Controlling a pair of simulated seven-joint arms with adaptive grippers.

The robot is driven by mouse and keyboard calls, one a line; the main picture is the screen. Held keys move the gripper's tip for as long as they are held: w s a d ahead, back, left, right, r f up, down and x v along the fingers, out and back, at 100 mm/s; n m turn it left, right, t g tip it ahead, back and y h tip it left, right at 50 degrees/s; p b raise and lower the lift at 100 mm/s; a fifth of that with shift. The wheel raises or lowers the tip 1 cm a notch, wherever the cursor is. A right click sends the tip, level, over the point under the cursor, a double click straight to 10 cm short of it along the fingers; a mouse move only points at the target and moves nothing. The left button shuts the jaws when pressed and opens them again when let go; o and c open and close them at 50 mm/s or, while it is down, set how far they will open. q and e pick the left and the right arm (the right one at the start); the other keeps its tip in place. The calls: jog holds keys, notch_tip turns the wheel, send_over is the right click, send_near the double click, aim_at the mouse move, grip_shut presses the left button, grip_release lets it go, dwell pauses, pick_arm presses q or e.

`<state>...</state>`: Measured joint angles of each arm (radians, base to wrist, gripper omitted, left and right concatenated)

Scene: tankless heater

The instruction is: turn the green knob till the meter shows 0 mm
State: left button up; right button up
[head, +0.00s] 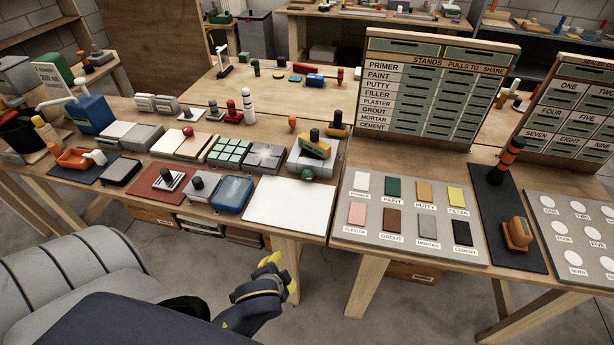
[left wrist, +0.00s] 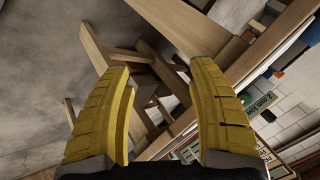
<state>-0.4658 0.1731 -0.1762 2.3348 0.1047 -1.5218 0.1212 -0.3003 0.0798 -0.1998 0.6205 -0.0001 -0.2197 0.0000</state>
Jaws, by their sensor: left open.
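My left gripper (head: 281,275) is open and empty, in front of and below the bench edge, apart from the knob. In the left wrist view its two yellow fingers (left wrist: 165,95) are spread. A green sign (left wrist: 258,98) there seems to read "2 mm too", the rest cut off. My right gripper is out of view.
A blank white panel (head: 286,205) lies in front of the device. A labelled colour board (head: 405,245) is to the right. Bench legs (head: 287,262) stand near my left gripper.

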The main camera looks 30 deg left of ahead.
pick_arm(q)
jog(key=w+d+r+h, duration=0.1)
jog(key=w+d+r, duration=0.1)
jog(key=w, duration=0.2)
jog(key=w+d+r+h, duration=0.1)
jog(key=w+d+r, duration=0.1)
jog(key=w+r, duration=0.1)
jog(key=w+d+r+n+t+h, duration=0.1)
jog(key=w+d+r, duration=0.1)
jog(key=w, duration=0.3)
jog(key=shift+w+d+r+h, duration=0.15)
jog(key=shift+w+d+r, duration=0.05)
jog(key=shift+r, duration=0.2)
jog(key=shift+w+d+r+h, duration=0.15)
jog(key=shift+r, duration=0.2)
jog(key=w+r+n+g, duration=0.1)
jog(key=w+r, duration=0.2)
jog(key=w, duration=0.2)
jog(key=n+g+y, duration=0.2)
jog(key=n+g, duration=0.1)
jog(key=n, duration=0.5)
send_near(306, 174)
jog(key=x, duration=1.1)
jog(key=shift+w+f, duration=0.2)
jog(key=shift+f, duration=0.15)
jog(key=c, duration=1.2)
